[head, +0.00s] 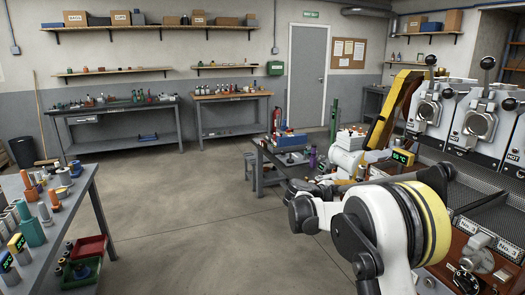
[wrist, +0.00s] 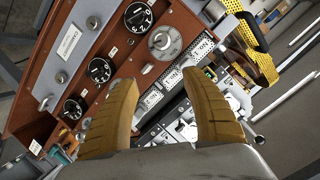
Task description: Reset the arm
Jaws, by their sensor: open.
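My gripper (wrist: 160,80) shows in the wrist view as two thick tan fingers, spread apart with nothing between them. Beyond the fingers is a red-brown control panel (wrist: 95,97) with several round black dials and a silver knob (wrist: 164,42); it appears tilted in the picture. In the head view my arm (head: 382,232), white with a yellow band, fills the lower right in front of the roasters. I cannot make out the gripper's fingertips there. Two sample roasters (head: 429,112) (head: 480,125) with round doors stand at the right.
A bench (head: 92,190) with tools stands at the left front. A low dark table (head: 270,160) with bottles is mid-room, close to my arm. A digital display (head: 403,157) sits by the roasters. The floor (head: 190,215) between the left bench and my arm is clear.

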